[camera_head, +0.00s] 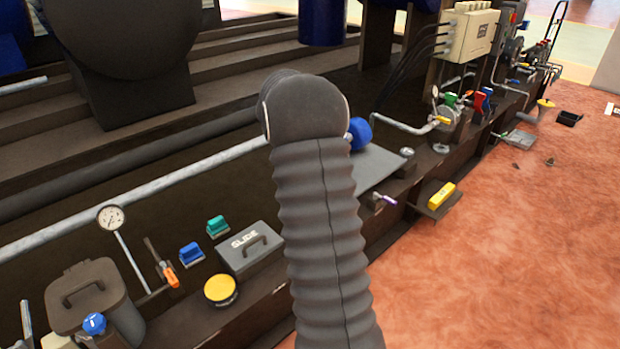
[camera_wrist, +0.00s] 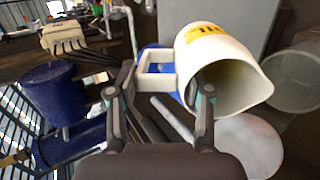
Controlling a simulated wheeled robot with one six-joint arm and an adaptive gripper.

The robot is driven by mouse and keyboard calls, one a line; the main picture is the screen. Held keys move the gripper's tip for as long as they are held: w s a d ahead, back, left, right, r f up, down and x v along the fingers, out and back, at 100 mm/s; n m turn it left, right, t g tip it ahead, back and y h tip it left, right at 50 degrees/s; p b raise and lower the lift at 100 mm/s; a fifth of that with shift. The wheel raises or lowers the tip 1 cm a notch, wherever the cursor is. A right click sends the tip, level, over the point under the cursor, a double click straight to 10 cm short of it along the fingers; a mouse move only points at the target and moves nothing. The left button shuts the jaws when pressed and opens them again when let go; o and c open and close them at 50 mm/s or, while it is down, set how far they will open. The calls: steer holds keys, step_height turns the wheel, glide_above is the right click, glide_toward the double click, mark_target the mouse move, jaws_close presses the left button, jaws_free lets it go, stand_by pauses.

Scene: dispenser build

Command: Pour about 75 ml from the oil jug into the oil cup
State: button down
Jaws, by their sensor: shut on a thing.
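My gripper (camera_wrist: 165,88) is shut on the handle of the oil jug (camera_wrist: 207,42) in the wrist view. The jug is white with a yellow label. It looks tipped, its wide mouth facing the camera and the lower right, with a yellowish tint inside. I see no clear stream from its lip. A clear, see-through vessel (camera_wrist: 296,72) stands at the right edge; I cannot tell if it is the oil cup. A pale round disc (camera_wrist: 252,145) lies below the jug's mouth. In the head view my own arm fills the middle and hides the gripper and jug.
In the head view a grey lidded case (camera_head: 248,250), a yellow round tin (camera_head: 220,289), a dial gauge (camera_head: 111,218) and a dark bin (camera_head: 92,300) stand at the left front. A yellow block (camera_head: 441,196) sits at the right.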

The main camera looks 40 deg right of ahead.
steer(key=shift+a, duration=0.1)
steer(key=shift+a+r+h+b, duration=0.25)
steer(key=shift+h+b, duration=0.25)
steer(key=shift+b, duration=0.25)
steer(key=shift+a+r+h+b, duration=0.3)
steer(key=shift+h+b, duration=0.1)
steer(key=shift+b, duration=0.45)
steer(key=shift+s+a+f+h+b, duration=0.1)
steer(key=shift+a+f+h+b, duration=0.25)
steer(key=shift+b, duration=0.8)
steer(key=shift+a+f+h+b, duration=0.15)
steer(key=shift+h+b, duration=0.4)
steer(key=shift+b, duration=0.55)
steer(key=shift+a+r+h+b, duration=0.25)
steer(key=shift+a+h+b, duration=0.2)
steer(key=shift+b, duration=0.95)
steer(key=shift+s+a+r+h, duration=0.1)
steer(key=shift+a+r+h, duration=0.2)
steer(key=shift+a+h, duration=0.45)
